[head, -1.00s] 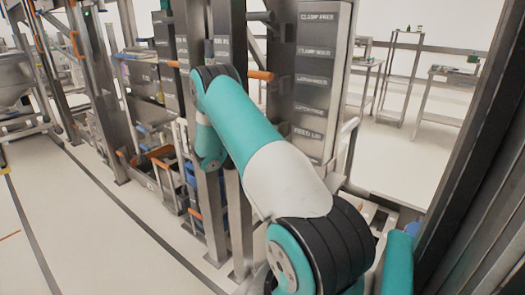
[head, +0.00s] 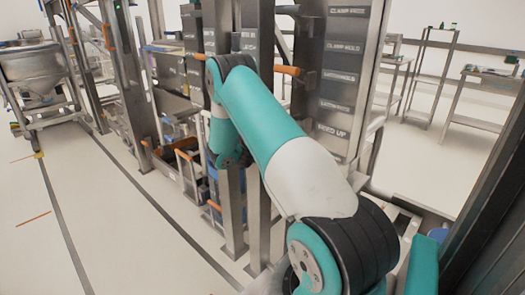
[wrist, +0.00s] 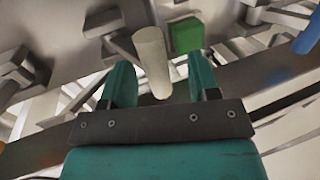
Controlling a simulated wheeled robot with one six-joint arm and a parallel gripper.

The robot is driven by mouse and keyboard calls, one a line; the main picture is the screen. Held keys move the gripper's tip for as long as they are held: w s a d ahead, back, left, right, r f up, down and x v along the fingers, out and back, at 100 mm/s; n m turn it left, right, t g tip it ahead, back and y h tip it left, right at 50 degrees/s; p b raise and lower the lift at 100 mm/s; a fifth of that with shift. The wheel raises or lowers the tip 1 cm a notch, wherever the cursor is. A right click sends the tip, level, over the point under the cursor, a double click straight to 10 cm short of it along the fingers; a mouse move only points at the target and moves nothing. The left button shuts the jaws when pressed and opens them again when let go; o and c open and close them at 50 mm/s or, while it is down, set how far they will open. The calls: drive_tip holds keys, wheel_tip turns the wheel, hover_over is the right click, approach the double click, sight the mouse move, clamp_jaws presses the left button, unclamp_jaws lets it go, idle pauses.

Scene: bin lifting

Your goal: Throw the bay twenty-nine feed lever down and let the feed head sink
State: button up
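In the wrist view my gripper (wrist: 159,62) is open, its two teal fingers apart. A pale beige rod (wrist: 151,58) runs from above down to between the fingers, with a gap on each side. I cannot tell if it is a lever handle. A green block (wrist: 186,36) lies just beyond it. In the head view orange-ended levers stick out of the steel posts: one right of my arm (head: 287,70), one partly behind my wrist (head: 201,57). No bay number is readable, so I cannot tell which is bay twenty-nine's. My fingers are hidden in the head view, and no feed head is identifiable.
A grey label panel (head: 340,76) stands behind the posts; its bottom plate seems to read "FEED UP". A metal hopper (head: 32,72) stands far left. Orange-edged bins (head: 187,150) sit low behind the posts. A blue piece (wrist: 307,36) is at the wrist view's right. The left floor is clear.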

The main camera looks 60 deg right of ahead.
drive_tip(key=v, duration=1.4)
drive_tip(key=shift+r+b, duration=0.35)
drive_tip(key=shift+b, duration=0.1)
drive_tip(key=shift+w+a, duration=0.1)
drive_tip(key=shift+a, duration=0.05)
drive_tip(key=a+r+n+t+y+p, duration=0.15)
drive_tip(key=a+r+y, duration=0.3)
drive_tip(key=a, duration=0.75)
drive_tip(key=a+r+t+y+p, duration=0.3)
drive_tip(key=a+y, duration=0.3)
drive_tip(key=a, duration=0.5)
drive_tip(key=s+a+r+n+y+p, duration=0.1)
drive_tip(key=s+a+r+y, duration=0.1)
drive_tip(key=a, duration=0.4)
drive_tip(key=s+a+r+n+g+y+p, duration=0.1)
drive_tip(key=s+a+r+n+y, duration=0.1)
drive_tip(key=s+a+r, duration=0.2)
drive_tip(key=s+a+r+n+y+p, duration=0.1)
drive_tip(key=s+a+r+n+y, duration=0.1)
drive_tip(key=s+a, duration=0.4)
drive_tip(key=shift+s+a+r+y, duration=0.2)
drive_tip(key=shift+a+r+y, duration=0.25)
drive_tip(key=shift+a+r, duration=0.45)
drive_tip(key=s+a, duration=0.1)
drive_tip(key=s+a+r+n+g, duration=0.1)
drive_tip(key=s, duration=0.1)
drive_tip(key=s+r+n+y, duration=0.1)
drive_tip(key=s, duration=0.1)
drive_tip(key=shift+a, duration=0.4)
drive_tip(key=shift+c, duration=0.2)
